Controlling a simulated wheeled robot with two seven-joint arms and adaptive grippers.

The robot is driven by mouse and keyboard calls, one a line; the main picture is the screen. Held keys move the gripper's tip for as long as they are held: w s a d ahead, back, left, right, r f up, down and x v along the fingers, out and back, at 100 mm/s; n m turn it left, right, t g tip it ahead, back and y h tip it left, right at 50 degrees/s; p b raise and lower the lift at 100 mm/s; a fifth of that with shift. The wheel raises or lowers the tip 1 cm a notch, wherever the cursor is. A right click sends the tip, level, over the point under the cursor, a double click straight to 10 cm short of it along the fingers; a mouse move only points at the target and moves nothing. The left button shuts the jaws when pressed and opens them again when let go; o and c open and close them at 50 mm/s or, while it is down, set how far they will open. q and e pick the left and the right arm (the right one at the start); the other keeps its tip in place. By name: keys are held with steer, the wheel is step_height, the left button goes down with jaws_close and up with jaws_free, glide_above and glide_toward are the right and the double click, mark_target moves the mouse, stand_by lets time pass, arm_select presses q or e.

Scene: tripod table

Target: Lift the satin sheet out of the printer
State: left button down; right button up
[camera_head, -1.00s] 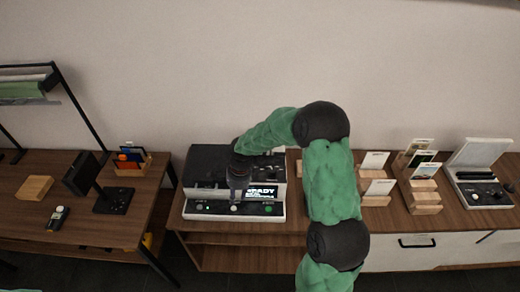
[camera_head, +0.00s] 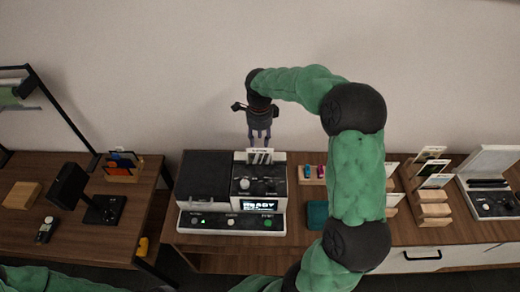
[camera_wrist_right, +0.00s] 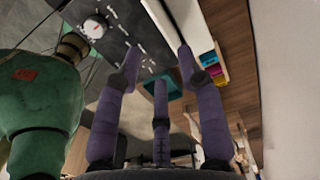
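The black and pale printer (camera_head: 205,176) stands on the wooden table, its small screen lit and its front buttons facing me. A small white labelled edge (camera_head: 261,151) shows upright at the printer's back right, by a striped slot; I cannot tell whether it is the satin sheet. My right gripper (camera_head: 259,140) points down just above that edge, its fingers apart and seemingly empty. The wrist view also shows the spread fingers (camera_wrist_right: 158,72) over the printer's dark top and knob. My left gripper is outside the views.
Right of the printer are a wooden holder with coloured cartridges (camera_head: 313,171) and a teal pad (camera_head: 316,214). Card stands (camera_head: 432,195) and an open case (camera_head: 488,185) are farther right. A black-framed stand (camera_head: 62,112) is on the left table.

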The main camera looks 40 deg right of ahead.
glide_above(260, 155)
step_height(260, 155, down, 5)
step_height(260, 155, down, 6)
steer(key=shift+r+b, duration=0.2)
steer(key=shift+b, duration=0.45)
jaws_close()
